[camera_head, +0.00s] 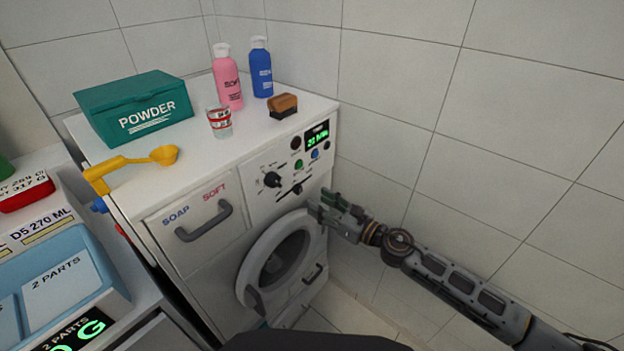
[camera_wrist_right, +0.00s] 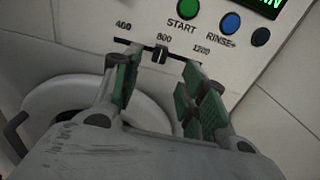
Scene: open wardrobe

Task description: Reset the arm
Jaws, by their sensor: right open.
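My right arm comes in from the lower right in the head view. Its gripper (camera_head: 328,208) is in front of the washing machine (camera_head: 180,270), right of the drawer and above the round door. In the right wrist view the gripper (camera_wrist_right: 155,75) is open, its green-padded fingers apart with nothing held between them. The speed slider (camera_wrist_right: 160,53), marked 400, 800 and 1200, shows between and just beyond the fingertips; I cannot tell whether they touch it. The green START button (camera_wrist_right: 187,9) and blue RINSE+ button (camera_wrist_right: 231,23) are above. My left gripper is not in view.
On the machine top stand a green powder box (camera_head: 135,108), a yellow scoop (camera_head: 160,155), a measuring cup (camera_head: 219,121), a pink bottle (camera_head: 227,77), a blue bottle (camera_head: 261,68) and a brush (camera_head: 283,105). A blue tray (camera_head: 100,265) is at left. Tiled wall stands right.

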